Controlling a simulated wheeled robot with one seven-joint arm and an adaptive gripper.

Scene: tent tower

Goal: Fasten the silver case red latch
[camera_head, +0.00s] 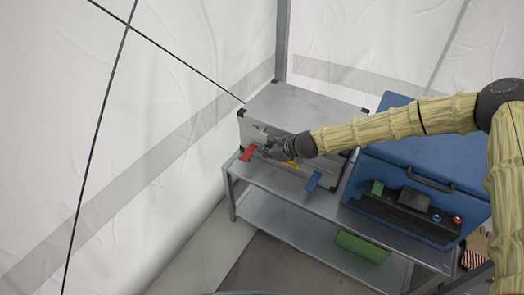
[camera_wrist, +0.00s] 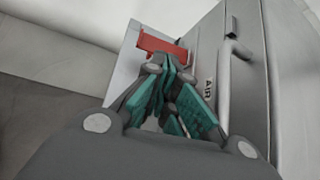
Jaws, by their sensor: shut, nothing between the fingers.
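The silver case (camera_head: 300,105) stands closed on the upper shelf of a metal rack, its front facing me. Its red latch (camera_head: 248,153) sticks outward from the left of the front, below the lid. A blue latch (camera_head: 312,181) sticks out at the right of the front. My gripper (camera_head: 266,150) is shut and empty, just right of the red latch at the case front. In the wrist view the red latch (camera_wrist: 160,44) lies just beyond the fingertips (camera_wrist: 168,66). I cannot tell whether they touch it.
A green roll (camera_head: 362,247) lies on the lower shelf (camera_head: 300,235). White tent walls (camera_head: 150,110) close in behind and left.

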